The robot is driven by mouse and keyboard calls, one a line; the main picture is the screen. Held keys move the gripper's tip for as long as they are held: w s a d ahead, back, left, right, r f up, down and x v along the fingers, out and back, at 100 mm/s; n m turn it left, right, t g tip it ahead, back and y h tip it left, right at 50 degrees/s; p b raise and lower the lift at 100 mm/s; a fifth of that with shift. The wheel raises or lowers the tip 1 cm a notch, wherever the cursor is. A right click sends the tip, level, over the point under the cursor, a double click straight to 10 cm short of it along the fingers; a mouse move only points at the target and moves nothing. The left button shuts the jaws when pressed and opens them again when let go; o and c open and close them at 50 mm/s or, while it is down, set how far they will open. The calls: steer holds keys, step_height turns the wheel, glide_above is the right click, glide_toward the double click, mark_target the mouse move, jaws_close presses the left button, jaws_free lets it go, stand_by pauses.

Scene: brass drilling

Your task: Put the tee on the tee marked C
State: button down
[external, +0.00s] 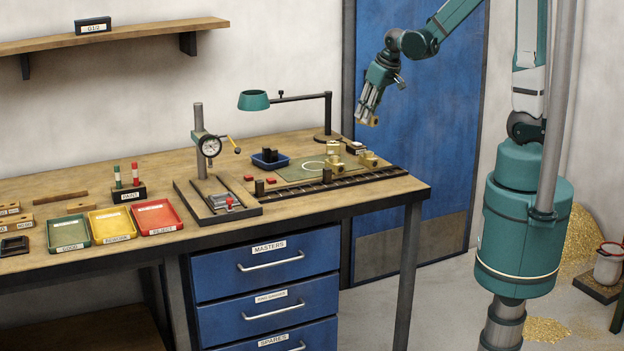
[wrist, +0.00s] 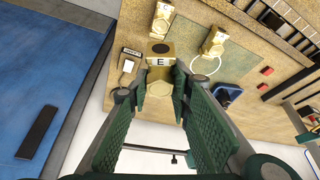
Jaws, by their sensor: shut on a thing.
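My gripper (external: 368,108) hangs high above the right end of the bench, shut on a brass tee (external: 374,121). In the wrist view the tee marked E (wrist: 160,62) shows at the fingertips, with a dark round opening in its top. Below it stand other brass tees. One (wrist: 162,20) is at the top of the wrist view and another (wrist: 214,42) is to its right. I cannot read which is marked C.
The green mat (external: 296,171) has a pale ring on it. A blue tray (external: 270,162) with dark pieces, a lamp (external: 254,100) and a dial gauge stand (external: 199,130) are to the left. A slotted dark rail (external: 345,184) runs along the front.

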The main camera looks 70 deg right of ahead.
steer(key=shift+s+a, duration=0.2)
steer(key=shift+s, duration=0.25)
steer(key=shift+f, duration=0.1)
glide_above(369, 152)
steer(key=shift+a+f+b, duration=0.1)
steer(key=shift+f+b, duration=0.2)
steer(key=shift+f, duration=2.55)
steer(key=shift+f, duration=0.1)
steer(key=shift+f, duration=1.95)
steer(key=shift+f+b, duration=0.15)
steer(key=shift+b, duration=0.25)
steer(key=c, duration=2.1)
jaws_free()
